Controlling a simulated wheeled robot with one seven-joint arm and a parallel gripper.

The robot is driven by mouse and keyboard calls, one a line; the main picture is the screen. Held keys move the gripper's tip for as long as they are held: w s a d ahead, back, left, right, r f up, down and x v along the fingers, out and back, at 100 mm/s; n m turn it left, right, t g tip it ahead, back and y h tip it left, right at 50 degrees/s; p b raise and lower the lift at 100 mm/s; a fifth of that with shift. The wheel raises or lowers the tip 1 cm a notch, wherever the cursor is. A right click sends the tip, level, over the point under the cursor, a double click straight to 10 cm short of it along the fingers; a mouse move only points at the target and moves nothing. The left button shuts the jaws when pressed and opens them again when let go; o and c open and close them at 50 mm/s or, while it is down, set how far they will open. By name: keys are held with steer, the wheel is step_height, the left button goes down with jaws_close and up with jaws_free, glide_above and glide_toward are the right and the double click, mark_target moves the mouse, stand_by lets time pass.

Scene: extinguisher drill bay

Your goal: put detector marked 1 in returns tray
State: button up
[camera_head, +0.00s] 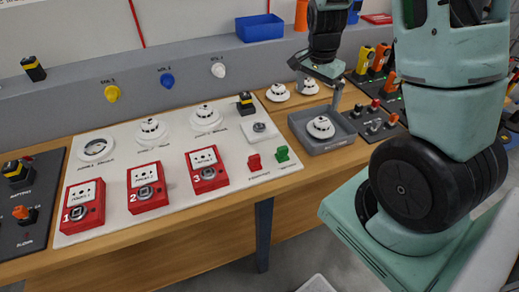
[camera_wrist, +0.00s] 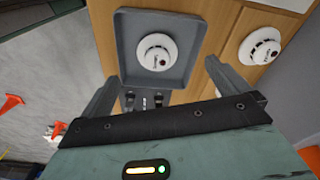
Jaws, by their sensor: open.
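A round white smoke detector (camera_head: 320,127) lies inside the grey tray (camera_head: 346,142) at the right end of the white panel. No number can be read on it. The tray shows in the wrist view (camera_wrist: 124,45) with the detector (camera_wrist: 157,53) inside, apart from my fingers. My gripper (camera_head: 319,85) is open and empty above the tray; its fingers (camera_wrist: 163,72) are spread at the tray's near side.
Red boxes 1 (camera_head: 84,207), 2 (camera_head: 147,188) and 3 (camera_head: 207,170) line the panel's front. Two more detectors (camera_head: 278,92) (camera_head: 308,87) stand behind the tray. A dark switch panel (camera_head: 376,122) lies to its right. A blue bin (camera_head: 259,27) sits on the ledge.

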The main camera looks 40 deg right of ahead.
steer(key=s+a+r+n+y, duration=0.1)
steer(key=a+r+n, duration=0.15)
steer(key=a, duration=0.45)
steer(key=a+r+n, duration=0.1)
steer(key=a+n, duration=0.3)
steer(key=a, duration=0.3)
steer(key=s+a+r+n+y, duration=0.1)
steer(key=a+n, duration=0.3)
steer(key=a, duration=0.4)
steer(key=s+a+r+n, duration=0.1)
steer(key=s+a+n, duration=0.6)
steer(key=s, duration=0.1)
steer(key=s+a+r+n, duration=0.2)
steer(key=s+a+n, duration=0.5)
steer(key=s, duration=0.1)
steer(key=shift+a+r, duration=0.2)
steer(key=shift+r, duration=0.05)
steer(key=shift+a, duration=0.1)
